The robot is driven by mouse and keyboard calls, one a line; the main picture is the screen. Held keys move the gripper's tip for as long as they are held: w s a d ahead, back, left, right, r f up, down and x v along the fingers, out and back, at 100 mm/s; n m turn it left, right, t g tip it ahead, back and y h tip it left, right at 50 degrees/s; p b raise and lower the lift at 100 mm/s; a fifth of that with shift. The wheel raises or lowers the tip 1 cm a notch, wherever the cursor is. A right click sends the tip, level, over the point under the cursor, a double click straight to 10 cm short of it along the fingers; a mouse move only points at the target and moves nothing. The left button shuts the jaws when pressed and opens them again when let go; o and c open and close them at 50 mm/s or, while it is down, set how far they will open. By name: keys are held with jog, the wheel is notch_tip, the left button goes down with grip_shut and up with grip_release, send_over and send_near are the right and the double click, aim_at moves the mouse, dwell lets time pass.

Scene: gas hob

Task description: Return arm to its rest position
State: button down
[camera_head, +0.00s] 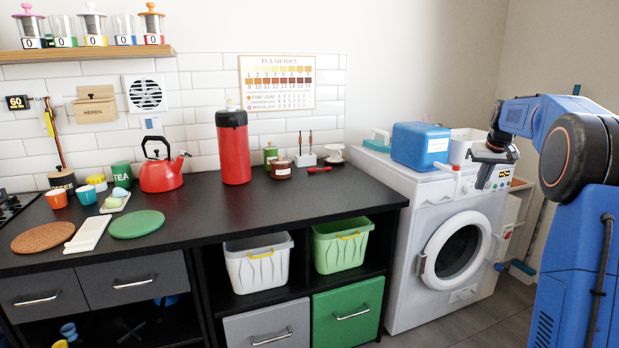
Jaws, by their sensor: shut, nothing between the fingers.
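My blue arm (580,140) rises at the right side of the view and reaches left in front of the washing machine. My gripper (484,183) hangs at its end, pointing down before the upper front of the washing machine (405,285). It is shut and I see nothing held in it. The gripper is small in the view, and I cannot tell how far it is from the machine.
A blue box (420,146) stands on the washing machine, left of my gripper. The black counter (310,205) holds a red kettle (160,175), a red canister (233,150) and cups. Floor shows at the lower right (490,325).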

jog(key=s+a+r+n, duration=0.1)
jog(key=s+a, duration=0.9)
jog(key=s, duration=0.3)
jog(key=s+a+r, duration=0.2)
jog(key=s+a, duration=0.8)
jog(key=s, duration=0.3)
jog(key=s+a+f, duration=0.3)
jog(key=s+f, duration=0.2)
jog(key=s, duration=0.4)
jog(key=s+a+f, duration=0.3)
jog(key=s+f, duration=0.2)
jog(key=s, duration=0.4)
jog(key=s+a+f+n, duration=0.1)
jog(key=s+a+f, duration=0.2)
jog(key=s, duration=0.7)
notch_tip(320, 180, down, 2)
jog(key=shift+f+y, duration=0.1)
jog(key=shift+y, duration=0.3)
